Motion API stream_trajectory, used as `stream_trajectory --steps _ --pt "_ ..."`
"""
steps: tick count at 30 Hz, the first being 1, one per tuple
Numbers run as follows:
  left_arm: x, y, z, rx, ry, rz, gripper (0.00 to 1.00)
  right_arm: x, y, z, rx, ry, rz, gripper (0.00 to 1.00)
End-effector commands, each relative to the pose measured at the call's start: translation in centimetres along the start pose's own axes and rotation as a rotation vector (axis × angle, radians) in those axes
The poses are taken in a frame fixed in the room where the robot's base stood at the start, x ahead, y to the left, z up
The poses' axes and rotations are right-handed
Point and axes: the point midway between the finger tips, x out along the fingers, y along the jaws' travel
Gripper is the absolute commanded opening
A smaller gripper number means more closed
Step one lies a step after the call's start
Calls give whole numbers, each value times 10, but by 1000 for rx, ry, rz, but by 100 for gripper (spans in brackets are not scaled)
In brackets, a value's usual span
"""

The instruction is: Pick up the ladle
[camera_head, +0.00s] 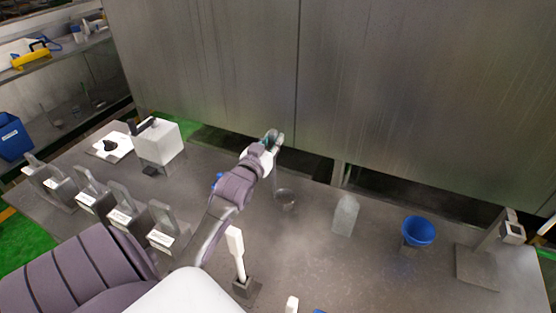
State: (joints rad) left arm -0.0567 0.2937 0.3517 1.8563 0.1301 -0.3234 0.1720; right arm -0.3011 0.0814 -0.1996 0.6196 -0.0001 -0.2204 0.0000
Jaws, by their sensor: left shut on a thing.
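The ladle (285,196) shows as a grey metal bowl with a thin handle rising from it, near the back middle of the metal table (325,255). My left gripper (272,140) is at the upper end of the handle and is shut on it. The gripper hides the top of the handle. Whether the bowl touches the table or hangs just above it, I cannot tell. My right gripper is not in view.
A blue bowl (418,231) and a grey upright block (346,214) stand to the right. A white-handled tool (236,248) stands in a holder in front. Several labelled scoops line the left. A white box (158,143) stands behind them. A metal wall (400,90) rises behind.

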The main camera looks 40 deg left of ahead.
Motion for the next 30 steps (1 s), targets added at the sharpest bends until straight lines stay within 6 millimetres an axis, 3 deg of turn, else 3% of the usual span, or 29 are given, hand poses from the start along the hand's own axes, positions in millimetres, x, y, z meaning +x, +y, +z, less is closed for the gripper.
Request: stream_trajectory --steps 5,18,30 --pt "0 0 -13 1 6 1 0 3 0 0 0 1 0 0" --pt "1 0 -92 0 5 0 0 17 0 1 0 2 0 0" --pt "0 0 -101 0 1 0 0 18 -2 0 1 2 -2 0"
